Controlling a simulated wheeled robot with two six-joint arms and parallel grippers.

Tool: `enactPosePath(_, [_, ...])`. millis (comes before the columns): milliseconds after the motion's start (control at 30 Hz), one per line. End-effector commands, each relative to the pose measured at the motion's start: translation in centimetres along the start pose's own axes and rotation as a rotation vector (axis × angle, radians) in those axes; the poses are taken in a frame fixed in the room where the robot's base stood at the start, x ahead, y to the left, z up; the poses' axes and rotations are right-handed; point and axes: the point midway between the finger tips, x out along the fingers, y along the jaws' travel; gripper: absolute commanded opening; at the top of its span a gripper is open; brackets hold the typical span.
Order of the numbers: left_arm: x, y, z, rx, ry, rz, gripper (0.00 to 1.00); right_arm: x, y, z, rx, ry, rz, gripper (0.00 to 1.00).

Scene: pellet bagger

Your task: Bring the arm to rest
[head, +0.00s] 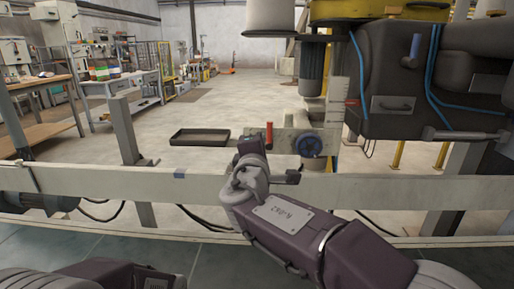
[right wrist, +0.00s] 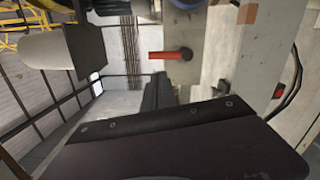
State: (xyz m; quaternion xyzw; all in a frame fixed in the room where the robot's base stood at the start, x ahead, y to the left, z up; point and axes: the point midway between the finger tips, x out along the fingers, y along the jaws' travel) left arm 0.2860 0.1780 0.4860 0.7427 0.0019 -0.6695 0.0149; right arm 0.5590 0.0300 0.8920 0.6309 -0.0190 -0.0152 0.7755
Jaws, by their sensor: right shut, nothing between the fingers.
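My right arm comes in from the lower right in the head view. Its gripper (head: 251,148) is shut and empty, pointing away over the pale rail, in front of the machine's lower plate. A red handle (head: 269,135) stands just right of the gripper in the head view; I cannot tell the exact gap. The red handle (right wrist: 170,54) also shows in the right wrist view, with nothing gripping it. A dark part of my own wrist fills the lower part of that view. My left arm shows only partly at the bottom left; its gripper is out of view.
A pale rail (head: 100,181) crosses in front of me. A dark shallow tray (head: 200,137) sits beyond it, left of the blue round knob (head: 309,145). The bulky dark machine housing (head: 400,90) stands at right. Open floor (head: 215,100) lies behind; workbenches stand at left.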

Motion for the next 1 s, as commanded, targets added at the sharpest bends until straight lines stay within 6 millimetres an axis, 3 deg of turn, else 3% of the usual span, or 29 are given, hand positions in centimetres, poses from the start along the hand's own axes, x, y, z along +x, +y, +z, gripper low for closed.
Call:
enactPosePath(200, [-0.2,0.0,0.0,0.0,0.0,0.0,0.36,-2.3,0.0,-0.1,-0.001,0.002,-0.001,0.0])
enactPosePath(567, [-0.3,0.0,0.0,0.0,0.0,0.0,0.36,-2.3,0.0,0.2,0.0,-0.004,-0.002,0.0])
enactPosePath(667, [-1.0,0.0,-0.1,0.0,0.0,0.0,0.36,-1.1,0.4,3.0,0.002,-0.058,-0.01,0.0])
enactPosePath(733, [-2.0,0.0,-0.2,0.0,0.0,0.0,0.36,0.3,0.5,7.5,0.001,-0.144,-0.027,0.0])
enactPosePath(767, [-2.4,0.1,-0.2,0.0,0.0,0.0,0.36,0.8,-0.5,10.0,-0.004,-0.19,-0.058,0.0])
enactPosePath(800, [-2.9,0.1,-0.3,0.0,0.0,0.0,0.36,1.2,-2.8,13.1,0.008,-0.249,-0.126,0.0])
enactPosePath(867, [-3.5,0.1,-0.4,0.0,0.0,0.0,0.36,0.8,-7.1,16.9,0.056,-0.323,-0.252,0.0])
enactPosePath(967, [-4.4,0.1,-0.5,0.0,0.0,0.0,0.36,-1.8,-15.0,21.7,0.179,-0.437,-0.484,0.0])
enactPosePath(1000, [-4.8,0.1,-0.5,0.0,0.0,0.0,0.36,-3.5,-18.1,23.2,0.243,-0.485,-0.578,0.0])
